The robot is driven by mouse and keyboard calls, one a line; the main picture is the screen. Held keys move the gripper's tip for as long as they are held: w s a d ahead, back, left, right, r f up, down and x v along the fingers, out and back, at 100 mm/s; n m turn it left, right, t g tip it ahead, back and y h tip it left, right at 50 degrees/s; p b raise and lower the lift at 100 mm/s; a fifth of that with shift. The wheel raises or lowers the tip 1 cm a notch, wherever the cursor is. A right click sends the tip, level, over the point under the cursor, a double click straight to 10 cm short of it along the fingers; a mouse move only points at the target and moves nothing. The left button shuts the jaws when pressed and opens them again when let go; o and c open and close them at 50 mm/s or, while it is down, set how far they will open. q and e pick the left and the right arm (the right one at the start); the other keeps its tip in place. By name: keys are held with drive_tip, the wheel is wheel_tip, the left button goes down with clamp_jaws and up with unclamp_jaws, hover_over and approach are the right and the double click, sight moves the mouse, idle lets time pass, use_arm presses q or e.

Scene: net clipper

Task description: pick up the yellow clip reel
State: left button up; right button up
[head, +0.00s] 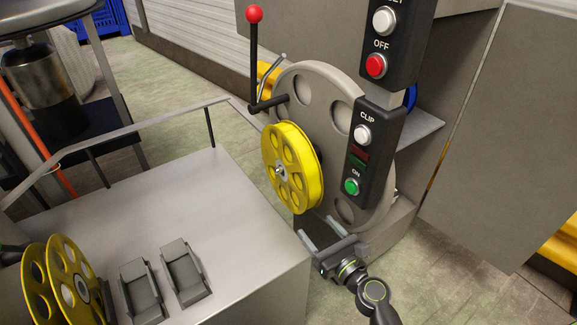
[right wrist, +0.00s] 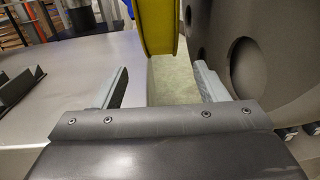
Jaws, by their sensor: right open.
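A yellow clip reel (head: 284,172) with round holes is mounted upright on a spindle at the front of the large grey disc (head: 312,92). In the right wrist view the yellow rim of this reel (right wrist: 158,26) shows at the top, beyond and between the fingertips. My right gripper (head: 319,228) is open and empty, just below and right of the reel, apart from it. Its two fingers also show in the right wrist view (right wrist: 161,72). A second yellow reel (head: 62,278) stands upright at the lower left. My left gripper is not visible.
A grey metal table (head: 225,210) carries two dark grey holders (head: 184,270). A control box (head: 368,155) with buttons stands right of the reel, and a red-knobbed lever (head: 254,60) above left. A rail (head: 140,127) runs along the table's back. Floor is open at lower right.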

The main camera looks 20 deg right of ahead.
sight(299, 203)
drive_tip(key=shift+x, duration=5.05)
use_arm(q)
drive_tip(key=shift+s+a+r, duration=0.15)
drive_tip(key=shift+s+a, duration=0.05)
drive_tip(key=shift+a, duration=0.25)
use_arm(e)
drive_tip(key=shift+d, duration=0.15)
drive_tip(key=shift+r, duration=0.1)
drive_tip(key=c, duration=1.3)
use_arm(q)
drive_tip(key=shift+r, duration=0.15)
use_arm(e)
drive_tip(key=shift+r, duration=0.1)
drive_tip(key=shift+c, duration=0.2)
